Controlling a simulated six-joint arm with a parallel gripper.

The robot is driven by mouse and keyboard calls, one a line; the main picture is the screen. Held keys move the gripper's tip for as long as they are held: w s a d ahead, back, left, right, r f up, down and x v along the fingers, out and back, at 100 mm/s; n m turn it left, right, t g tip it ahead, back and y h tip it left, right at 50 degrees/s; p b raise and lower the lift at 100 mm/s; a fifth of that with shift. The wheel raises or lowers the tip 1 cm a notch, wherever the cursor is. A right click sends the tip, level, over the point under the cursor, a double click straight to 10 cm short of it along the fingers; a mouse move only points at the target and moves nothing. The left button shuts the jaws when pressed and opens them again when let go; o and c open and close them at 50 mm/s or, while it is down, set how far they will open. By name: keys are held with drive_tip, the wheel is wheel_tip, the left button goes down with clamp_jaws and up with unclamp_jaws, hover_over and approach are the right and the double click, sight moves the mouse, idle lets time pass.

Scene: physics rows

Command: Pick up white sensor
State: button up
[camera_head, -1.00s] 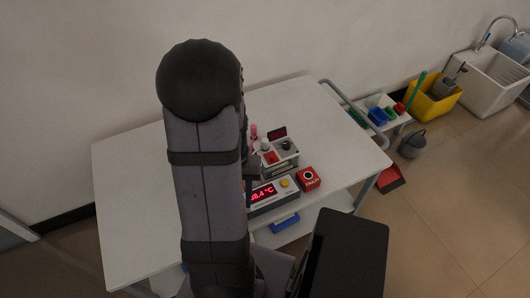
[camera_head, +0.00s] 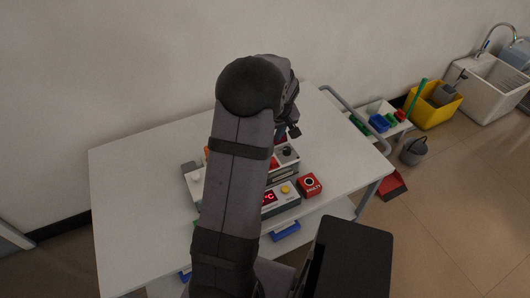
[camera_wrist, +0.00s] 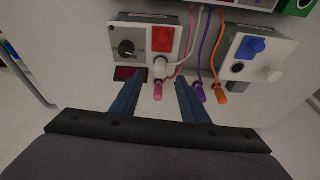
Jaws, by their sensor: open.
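The white sensor (camera_wrist: 161,66) shows in the wrist view as a rounded white end on a pale cable, at the near edge of a grey box (camera_wrist: 119,36) with a red block and black knob. Whether it sits in the box or rests against it, I cannot tell. My gripper (camera_wrist: 159,79) is open, its two blue-grey fingers pointing toward the box, with the sensor just beyond the gap. A pink plug (camera_wrist: 158,91) lies between the fingers. In the head view my gripper (camera_head: 293,130) is partly visible over the table; my arm hides the sensor there.
Purple (camera_wrist: 199,93) and orange (camera_wrist: 221,95) plugs lie right of the fingers. A second box (camera_wrist: 251,61) has a blue block and white knob.

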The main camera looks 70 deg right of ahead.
drive_tip(key=shift+f+n, duration=0.1)
drive_tip(key=shift+n, duration=0.3)
drive_tip(key=shift+p+x, duration=0.5)
drive_tip(key=shift+x, duration=3.1)
drive_tip(key=shift+w, duration=0.1)
drive_tip(key=shift+c, duration=0.2)
clamp_jaws()
